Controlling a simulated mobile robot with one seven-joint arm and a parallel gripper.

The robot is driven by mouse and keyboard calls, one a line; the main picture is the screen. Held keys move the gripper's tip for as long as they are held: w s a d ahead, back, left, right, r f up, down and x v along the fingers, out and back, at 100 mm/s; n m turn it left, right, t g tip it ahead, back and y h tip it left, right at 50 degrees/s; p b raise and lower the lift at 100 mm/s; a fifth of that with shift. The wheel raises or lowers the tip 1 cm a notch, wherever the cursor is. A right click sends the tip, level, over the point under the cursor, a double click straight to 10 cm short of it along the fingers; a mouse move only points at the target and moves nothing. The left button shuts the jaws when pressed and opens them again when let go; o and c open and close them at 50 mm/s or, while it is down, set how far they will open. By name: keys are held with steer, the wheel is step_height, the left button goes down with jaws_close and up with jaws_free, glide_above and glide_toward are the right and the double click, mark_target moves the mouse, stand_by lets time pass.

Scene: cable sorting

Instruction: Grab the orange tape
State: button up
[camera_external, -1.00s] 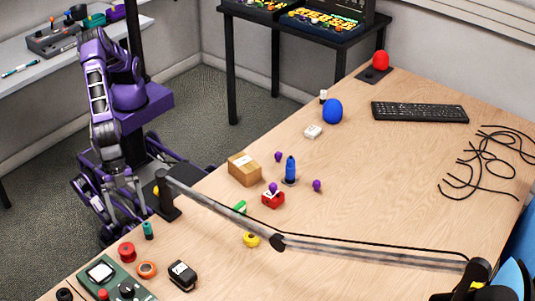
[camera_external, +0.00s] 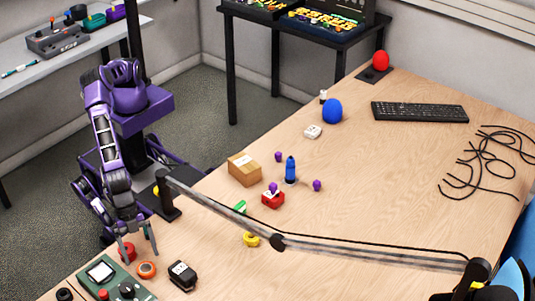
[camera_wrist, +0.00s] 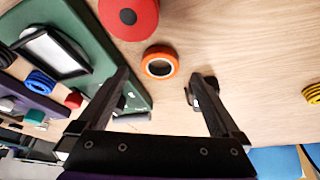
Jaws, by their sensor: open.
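The orange tape (camera_external: 147,270) is a small roll lying flat on the wooden table near its front left part. In the wrist view the orange tape (camera_wrist: 160,62) lies ahead of and between my two open fingers. My gripper (camera_external: 138,257) is open and empty, low above the tape's area. In the wrist view my gripper (camera_wrist: 158,88) has one finger over the edge of the green device and the other over the black object. Neither finger visibly touches the tape.
A red roll (camera_external: 127,252) sits just beyond the tape. A green device (camera_external: 115,283) with a screen and a black box-like object (camera_external: 183,275) flank it. A lamp arm (camera_external: 225,211) stretches across the table. The table's right middle is mostly clear.

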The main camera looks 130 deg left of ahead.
mark_target(146, 270)
steer(key=x, duration=0.3)
steer(key=shift+w+f, duration=0.15)
steer(key=shift+f, duration=0.15)
steer(key=c, duration=1.4)
steer(key=shift+r, duration=0.1)
